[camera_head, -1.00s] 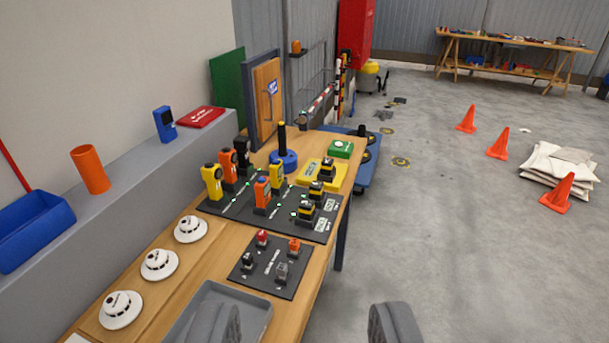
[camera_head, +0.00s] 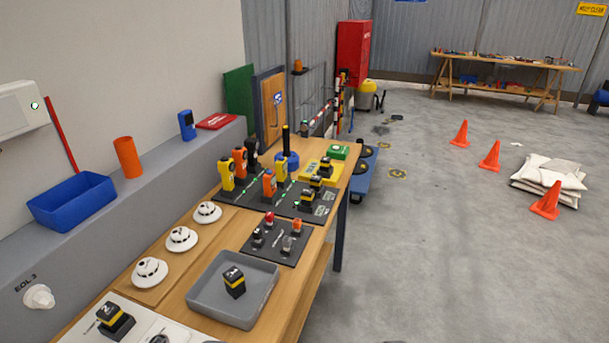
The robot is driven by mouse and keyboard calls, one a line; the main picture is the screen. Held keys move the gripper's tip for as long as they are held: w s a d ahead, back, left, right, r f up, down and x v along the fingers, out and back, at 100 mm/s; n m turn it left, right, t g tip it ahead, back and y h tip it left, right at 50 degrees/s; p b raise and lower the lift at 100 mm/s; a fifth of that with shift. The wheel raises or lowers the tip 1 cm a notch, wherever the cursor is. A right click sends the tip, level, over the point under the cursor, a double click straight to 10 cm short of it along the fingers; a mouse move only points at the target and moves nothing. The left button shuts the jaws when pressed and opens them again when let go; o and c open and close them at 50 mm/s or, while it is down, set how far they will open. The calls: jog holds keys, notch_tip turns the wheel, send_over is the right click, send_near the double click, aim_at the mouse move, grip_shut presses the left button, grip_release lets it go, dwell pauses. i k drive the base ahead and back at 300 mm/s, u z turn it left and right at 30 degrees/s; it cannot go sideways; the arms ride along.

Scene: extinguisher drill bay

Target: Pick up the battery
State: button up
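A black battery with a yellow band (camera_head: 234,282) stands in a shallow grey tray (camera_head: 208,303) at the near end of the wooden bench. A similar black and yellow block (camera_head: 115,322) sits on a white panel (camera_head: 82,333) at the lower left. Several more black and yellow blocks (camera_head: 307,199) stand on the black charging board further back. Which one the task means, I cannot tell. My gripper's fingers are not clearly visible in this view; nothing covers the battery in the tray.
Three white detectors (camera_head: 181,239) lie left of the tray. A dark board with small coloured parts (camera_head: 275,238) lies behind it. Yellow and orange handheld devices (camera_head: 227,175) stand further back. A blue bin (camera_head: 72,202) sits on the grey ledge. Floor right of the bench is open, with orange cones (camera_head: 546,201).

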aim_at(325, 162)
jog(key=u, duration=0.2)
jog(key=k, duration=0.15)
jog(key=z, duration=0.4)
jog(key=i, duration=1)
jog(key=z, duration=0.45)
jog(key=i, duration=2.1)
jog(key=u, duration=0.75)
